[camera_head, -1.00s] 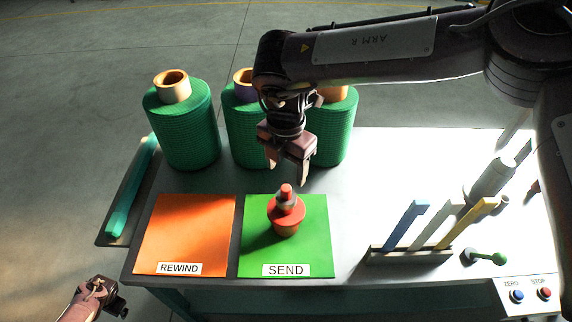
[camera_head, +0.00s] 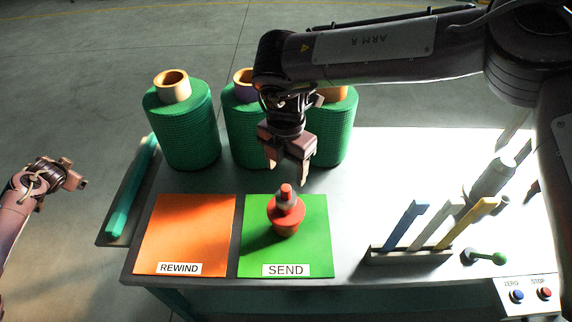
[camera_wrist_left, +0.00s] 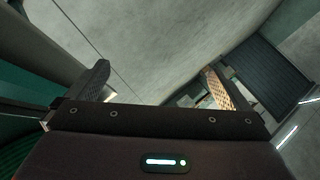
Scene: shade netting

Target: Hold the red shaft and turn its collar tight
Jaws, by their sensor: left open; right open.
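The red shaft (camera_head: 286,190) stands upright on the green SEND mat (camera_head: 315,255), with a grey ring around it near the top. I cannot tell which part is the collar. My right gripper (camera_head: 287,172) points down just above and behind the shaft's top, open and empty. My left gripper (camera_head: 80,172) is off the table's left side, away from the shaft. In the left wrist view its two fingers (camera_wrist_left: 155,85) are spread apart with nothing between them.
Several green netting rolls (camera_head: 182,130) stand along the back of the table. An orange REWIND mat (camera_head: 185,230) lies left of the green one. A rack (camera_head: 410,257) with blue, white and yellow pieces and a button box (camera_head: 528,296) are at right. A teal bar (camera_head: 130,190) lies at the left edge.

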